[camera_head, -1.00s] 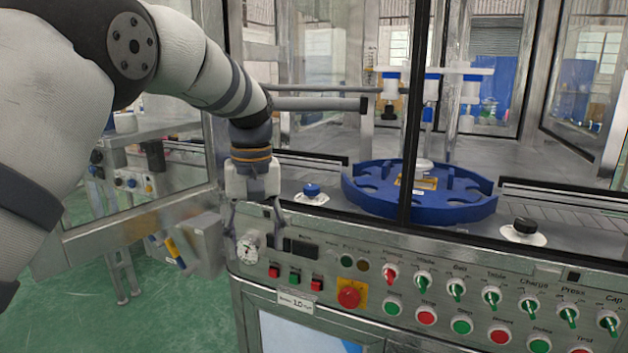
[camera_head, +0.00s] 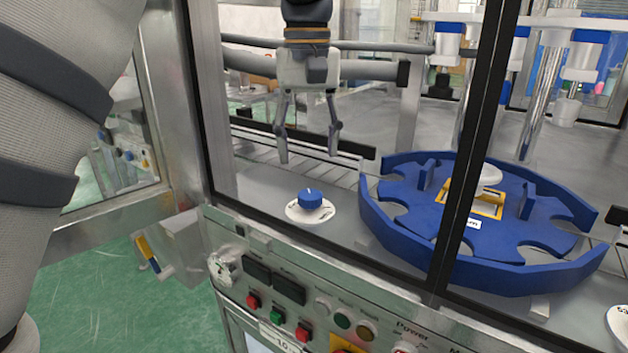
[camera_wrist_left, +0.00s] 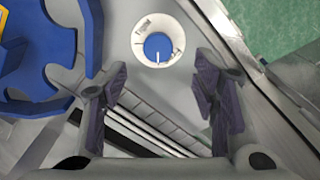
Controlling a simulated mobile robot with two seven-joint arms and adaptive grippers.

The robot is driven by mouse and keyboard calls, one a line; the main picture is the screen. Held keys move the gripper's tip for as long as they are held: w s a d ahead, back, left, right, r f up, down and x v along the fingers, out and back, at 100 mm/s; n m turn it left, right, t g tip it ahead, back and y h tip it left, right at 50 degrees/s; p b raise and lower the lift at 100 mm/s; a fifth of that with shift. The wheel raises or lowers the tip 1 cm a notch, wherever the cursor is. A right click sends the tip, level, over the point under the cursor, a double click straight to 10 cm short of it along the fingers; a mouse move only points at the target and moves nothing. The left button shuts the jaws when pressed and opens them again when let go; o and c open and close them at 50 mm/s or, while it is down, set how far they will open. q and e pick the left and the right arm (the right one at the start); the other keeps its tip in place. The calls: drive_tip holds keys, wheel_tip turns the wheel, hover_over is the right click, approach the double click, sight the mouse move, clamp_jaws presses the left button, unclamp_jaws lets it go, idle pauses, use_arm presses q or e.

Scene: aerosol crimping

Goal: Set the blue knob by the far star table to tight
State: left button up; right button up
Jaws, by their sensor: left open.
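The blue knob (camera_head: 310,198) sits on a white round dial plate (camera_head: 296,212) on the grey deck, left of the blue star table (camera_head: 400,215). A white pointer line shows on its top. My left gripper (camera_head: 308,158) is open and empty, fingers pointing down, above and apart from the knob. In the left wrist view the knob (camera_wrist_left: 158,46) lies beyond the open fingertips of my left gripper (camera_wrist_left: 162,85), near the upper middle. The markings on the dial plate are too small to read. My right gripper is not in view.
A dark-framed glass panel edge (camera_head: 470,160) stands in front of the star table. The control panel (camera_head: 330,310) with buttons runs along the front. A conveyor (camera_head: 320,165) lies behind the knob. Another white dial plate (camera_head: 618,325) shows at the right edge.

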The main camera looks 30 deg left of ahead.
sight(310, 194)
use_arm(q)
drive_tip(key=f, duration=0.8)
drive_tip(key=shift+w+f, duration=0.15)
drive_tip(key=shift+w, duration=0.05)
drive_tip(key=c, duration=1.2)
